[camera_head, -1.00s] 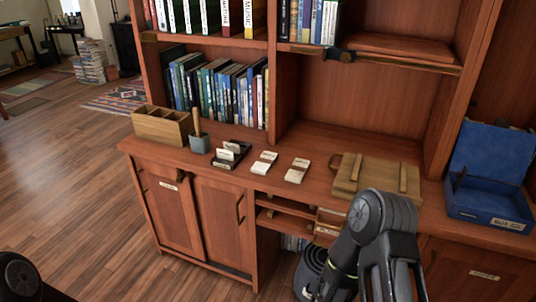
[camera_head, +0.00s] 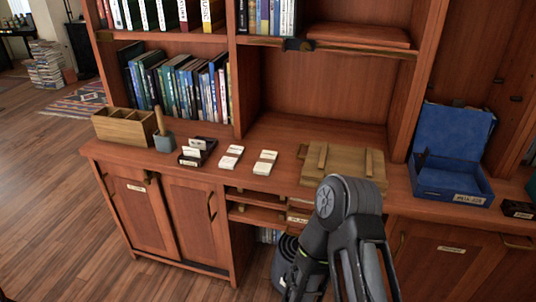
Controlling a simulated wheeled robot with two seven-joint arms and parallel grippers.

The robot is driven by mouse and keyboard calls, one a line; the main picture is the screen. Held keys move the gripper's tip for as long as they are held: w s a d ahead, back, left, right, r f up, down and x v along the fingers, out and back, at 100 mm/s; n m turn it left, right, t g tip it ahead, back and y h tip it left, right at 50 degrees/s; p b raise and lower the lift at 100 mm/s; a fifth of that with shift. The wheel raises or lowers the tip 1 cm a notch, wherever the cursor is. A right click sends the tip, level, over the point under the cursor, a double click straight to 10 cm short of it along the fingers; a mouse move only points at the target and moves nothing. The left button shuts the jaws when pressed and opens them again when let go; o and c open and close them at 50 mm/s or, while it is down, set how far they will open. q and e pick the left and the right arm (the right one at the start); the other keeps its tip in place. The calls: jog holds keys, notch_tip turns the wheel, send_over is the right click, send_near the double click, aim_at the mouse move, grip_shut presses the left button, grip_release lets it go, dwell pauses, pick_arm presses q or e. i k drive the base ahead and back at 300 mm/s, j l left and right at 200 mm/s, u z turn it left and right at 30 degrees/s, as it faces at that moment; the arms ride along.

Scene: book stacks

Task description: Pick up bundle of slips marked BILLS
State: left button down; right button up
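Two small bundles of white slips lie side by side on the wooden counter, the left bundle (camera_head: 231,157) and the right bundle (camera_head: 265,162). They have dark print on them, too small to read, so I cannot tell which is marked BILLS. More white slips stand in a small black holder (camera_head: 197,151) to their left. My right arm rises in front of the cabinet at lower right, to the right of the bundles and apart from them. No fingertips of either gripper show.
A wooden divided box (camera_head: 124,127) and a grey cup (camera_head: 165,142) stand left of the holder. A wooden board-like box (camera_head: 342,172) lies right of the bundles. An open blue box (camera_head: 452,184) stands farther right. The counter's front strip is mostly clear.

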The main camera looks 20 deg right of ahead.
aim_at(232, 156)
jog(key=i+j, duration=0.45)
jog(key=i, duration=0.2)
jog(key=i+j+z, duration=0.1)
jog(key=i+j, duration=0.3)
jog(key=i, duration=0.25)
jog(key=z, duration=2.1)
